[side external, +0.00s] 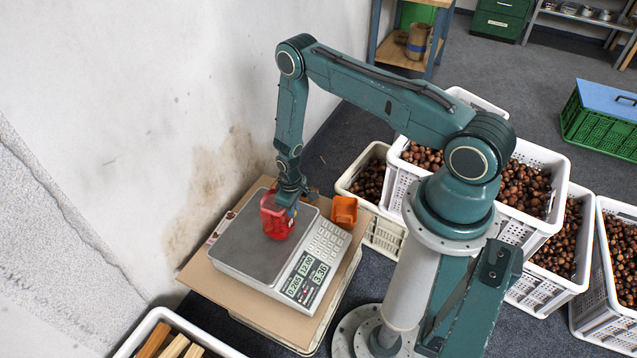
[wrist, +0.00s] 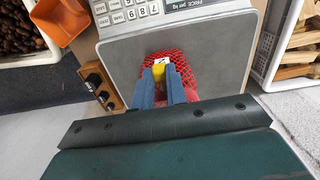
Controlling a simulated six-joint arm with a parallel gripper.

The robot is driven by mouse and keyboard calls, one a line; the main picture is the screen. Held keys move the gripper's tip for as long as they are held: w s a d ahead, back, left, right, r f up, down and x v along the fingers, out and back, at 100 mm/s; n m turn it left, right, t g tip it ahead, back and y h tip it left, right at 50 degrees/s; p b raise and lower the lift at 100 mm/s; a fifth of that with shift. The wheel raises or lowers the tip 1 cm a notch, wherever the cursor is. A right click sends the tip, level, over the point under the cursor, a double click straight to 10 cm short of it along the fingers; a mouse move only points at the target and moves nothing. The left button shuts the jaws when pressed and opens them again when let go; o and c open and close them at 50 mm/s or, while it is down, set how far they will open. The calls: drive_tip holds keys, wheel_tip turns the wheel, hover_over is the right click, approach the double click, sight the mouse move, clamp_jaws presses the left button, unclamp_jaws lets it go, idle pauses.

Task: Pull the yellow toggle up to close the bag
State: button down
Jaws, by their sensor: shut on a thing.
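The red mesh bag (side external: 275,214) stands on the grey plate of the scale (side external: 243,252). It also shows in the wrist view (wrist: 178,57), below the fingers. The yellow toggle (wrist: 158,72) sits between my two blue fingertips, with a small white tag beside it. My gripper (wrist: 162,78) is shut on the toggle, at the top of the bag. In the side view my gripper (side external: 288,197) is over the bag and the toggle cannot be made out. The fingers hide part of the bag.
The scale's keypad and display (side external: 307,278) face right and front. An orange scoop (side external: 344,211) stands just right of the scale. White crates of chestnuts (side external: 368,182) stand beyond it. A crate of wood pieces (side external: 150,322) is at front left. A wall rises on the left.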

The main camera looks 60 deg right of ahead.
drive_tip(key=shift+r, duration=2.45)
drive_tip(key=c, duration=1.3)
unclamp_jaws()
wheel_tip(320, 180, up, 14)
drive_tip(key=shift+f, duration=0.1)
